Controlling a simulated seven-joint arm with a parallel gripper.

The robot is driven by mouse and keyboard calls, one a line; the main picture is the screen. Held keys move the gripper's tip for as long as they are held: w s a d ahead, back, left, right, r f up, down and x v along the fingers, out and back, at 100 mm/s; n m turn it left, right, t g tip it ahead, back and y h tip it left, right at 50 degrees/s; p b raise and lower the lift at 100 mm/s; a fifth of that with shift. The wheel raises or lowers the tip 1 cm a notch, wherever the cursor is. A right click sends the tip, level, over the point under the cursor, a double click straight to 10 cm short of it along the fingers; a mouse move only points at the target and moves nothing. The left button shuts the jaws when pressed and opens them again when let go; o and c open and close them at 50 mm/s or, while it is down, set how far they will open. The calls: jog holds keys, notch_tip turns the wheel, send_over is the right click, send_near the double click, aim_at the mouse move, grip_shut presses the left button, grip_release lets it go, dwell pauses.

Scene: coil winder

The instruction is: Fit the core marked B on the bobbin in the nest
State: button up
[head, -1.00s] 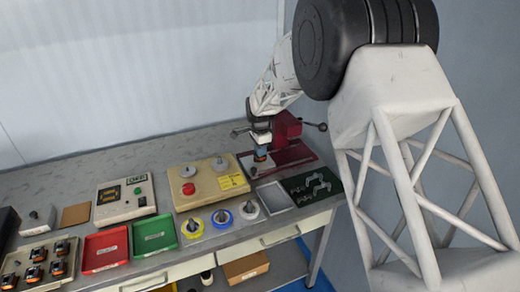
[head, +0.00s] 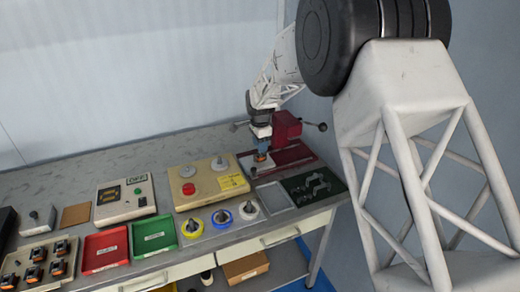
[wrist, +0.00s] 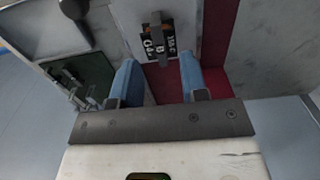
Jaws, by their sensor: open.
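The bobbin under the core cannot be made out clearly.
The red press (head: 287,128) with its lever stands close behind my gripper. The beige winder box (head: 205,183) stands to the left, with several coloured spools in front.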

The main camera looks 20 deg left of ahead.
jog(key=shift+r, duration=2.4)
jog(key=shift+d+r, duration=0.15)
jog(key=shift+d, duration=0.05)
jog(key=s+d+r+n, duration=0.1)
jog(key=s+d+r, duration=0.45)
jog(key=d, duration=0.45)
jog(key=s+d+r+n+t, duration=0.15)
jog(key=s+d+r, duration=0.35)
jog(key=d, duration=0.6)
jog(key=s+d+r+n, duration=0.2)
jog(key=s+d+r, duration=0.2)
jog(key=d+r, duration=0.45)
jog(key=s+d+n, duration=0.2)
jog(key=s+d, duration=1.3)
jog(key=s, duration=0.1)
jog(key=s+d+f+n, duration=0.1)
jog(key=s+d+f, duration=0.1)
jog(key=s, duration=0.5)
jog(key=s+d+f+n+t, duration=0.1)
jog(key=s+d, duration=0.3)
jog(key=s, duration=0.4)
jog(key=shift+s+d+f, duration=0.2)
jog(key=shift+d+f, duration=0.2)
